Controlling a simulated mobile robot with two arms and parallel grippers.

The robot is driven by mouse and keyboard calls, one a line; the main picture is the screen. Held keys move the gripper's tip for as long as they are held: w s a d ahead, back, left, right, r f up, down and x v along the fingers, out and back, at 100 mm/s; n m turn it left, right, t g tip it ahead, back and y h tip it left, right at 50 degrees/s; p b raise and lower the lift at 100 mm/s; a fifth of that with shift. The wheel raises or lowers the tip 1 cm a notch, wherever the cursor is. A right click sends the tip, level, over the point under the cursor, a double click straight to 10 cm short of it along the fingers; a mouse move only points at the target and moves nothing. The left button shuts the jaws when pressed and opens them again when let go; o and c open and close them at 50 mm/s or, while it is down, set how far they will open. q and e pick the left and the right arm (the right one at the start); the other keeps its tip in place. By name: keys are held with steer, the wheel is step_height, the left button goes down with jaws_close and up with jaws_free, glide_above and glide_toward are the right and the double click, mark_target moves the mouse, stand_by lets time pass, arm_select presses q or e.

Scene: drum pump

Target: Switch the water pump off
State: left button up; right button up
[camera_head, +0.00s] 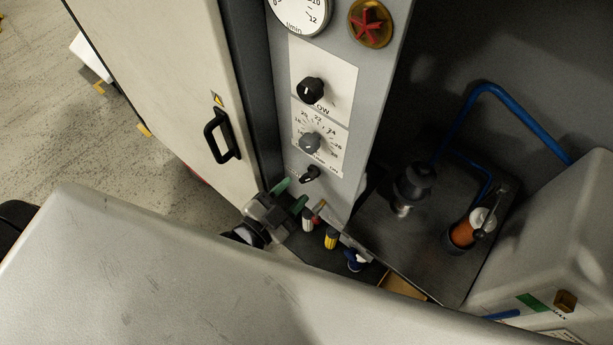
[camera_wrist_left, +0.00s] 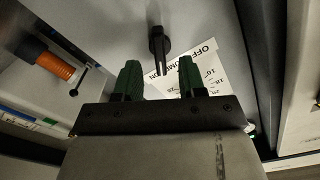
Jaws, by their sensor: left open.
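The water pump switch is a small black knob (camera_head: 309,174) at the bottom of the light grey control panel (camera_head: 284,60). In the left wrist view the knob (camera_wrist_left: 158,45) shows as a dark elongated handle beside a white label (camera_wrist_left: 205,68) with "OFF" and "ON" on it. My left gripper (camera_head: 291,195) has green fingertips and is open just below and left of the knob. In the wrist view the knob appears beyond and between the parted fingertips (camera_wrist_left: 159,65), with no visible contact. My right gripper is not in view.
Above the switch are a grey dial knob (camera_head: 310,143), a black flow knob (camera_head: 311,90), a gauge (camera_head: 297,12) and a red star-shaped handle (camera_head: 371,22). An open cabinet door (camera_head: 165,75) stands left. A large pale grey surface (camera_head: 150,270) fills the foreground. Coloured connectors (camera_head: 331,238) sit below.

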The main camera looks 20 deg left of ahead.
mark_target(306, 182)
arm_select(q)
steer(key=x, duration=0.4)
steer(key=shift+w+d, duration=0.2)
steer(key=shift+w, duration=0.25)
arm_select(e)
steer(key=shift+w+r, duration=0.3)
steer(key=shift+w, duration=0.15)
arm_select(q)
steer(key=c, duration=0.6)
steer(key=n+p, duration=0.3)
steer(key=n, duration=0.2)
steer(key=shift+d+r+p, duration=0.1)
steer(key=shift+p, duration=0.25)
steer(key=shift+n+p, duration=0.35)
steer(key=shift+n, duration=0.75)
steer(key=n+p, duration=0.1)
steer(key=n, duration=0.3)
steer(key=shift+d+n, duration=0.1)
steer(key=shift+n, duration=0.3)
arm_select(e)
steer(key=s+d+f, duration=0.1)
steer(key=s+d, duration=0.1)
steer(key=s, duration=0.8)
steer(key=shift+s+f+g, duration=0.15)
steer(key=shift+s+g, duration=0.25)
